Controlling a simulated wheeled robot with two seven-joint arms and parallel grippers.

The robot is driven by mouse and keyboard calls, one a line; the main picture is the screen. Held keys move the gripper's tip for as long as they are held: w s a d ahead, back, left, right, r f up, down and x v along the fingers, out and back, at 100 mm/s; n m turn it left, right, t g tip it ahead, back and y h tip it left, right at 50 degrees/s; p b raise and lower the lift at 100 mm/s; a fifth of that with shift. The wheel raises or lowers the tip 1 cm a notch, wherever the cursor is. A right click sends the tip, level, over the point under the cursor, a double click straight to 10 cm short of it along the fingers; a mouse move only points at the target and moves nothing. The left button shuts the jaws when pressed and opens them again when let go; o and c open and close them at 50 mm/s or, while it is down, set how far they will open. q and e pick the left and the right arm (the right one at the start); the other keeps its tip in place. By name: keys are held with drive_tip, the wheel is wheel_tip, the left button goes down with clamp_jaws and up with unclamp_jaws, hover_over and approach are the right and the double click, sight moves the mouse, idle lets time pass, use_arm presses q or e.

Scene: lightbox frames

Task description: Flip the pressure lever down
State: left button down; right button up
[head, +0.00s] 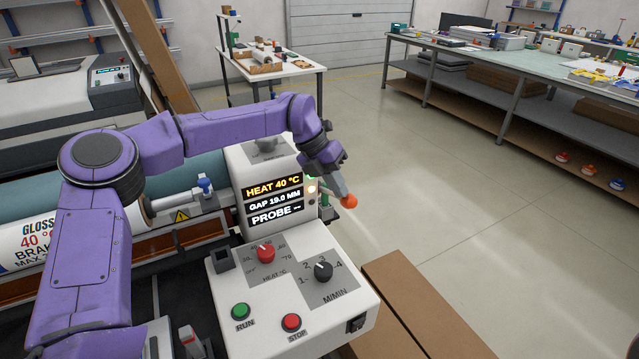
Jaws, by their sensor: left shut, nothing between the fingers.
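The pressure lever shows as an orange ball knob (349,202) at the right side of the machine's display housing (240,163). The lever's shaft is mostly hidden, so I cannot tell its exact angle. My left gripper (342,192) is shut and empty, with its fingertips pointing down at the knob. The tips overlap the knob in the picture; I cannot tell whether they touch it. The display (274,200) reads HEAT 40 °C, GAP 19.0 MM and PROBE --. My right gripper is not in view.
Below the display, the control panel (335,305) carries a red heat knob (265,253), a black speed knob (323,271), a green RUN button (241,311) and a red STOP button (291,321). A cardboard box (415,300) stands at its right. The floor beyond is clear.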

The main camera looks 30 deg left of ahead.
use_arm(q)
drive_tip(key=d+f+t+y+b, duration=0.1)
drive_tip(key=f+b, duration=0.1)
drive_tip(key=b, duration=0.1)
drive_tip(key=s+d+f+t+y+b, duration=0.1)
drive_tip(key=f+y+b, duration=0.1)
drive_tip(key=f+b, duration=0.1)
drive_tip(key=f+m+y+b, duration=0.1)
drive_tip(key=f+b, duration=0.2)
drive_tip(key=shift+s+d+f+t+b, duration=0.1)
drive_tip(key=shift+s+d+t+b, duration=0.25)
drive_tip(key=shift+s+d+t, duration=0.05)
drive_tip(key=shift+f+b, duration=0.5)
drive_tip(key=shift+f, duration=0.2)
drive_tip(key=shift+s+f, duration=0.1)
drive_tip(key=shift+f, duration=0.05)
drive_tip(key=shift+s+d+f, duration=0.1)
drive_tip(key=shift+f, duration=0.1)
drive_tip(key=p+v, duration=0.1)
drive_tip(key=v, duration=1.3)
drive_tip(key=shift+d+r, duration=0.25)
drive_tip(key=shift+r, duration=0.1)
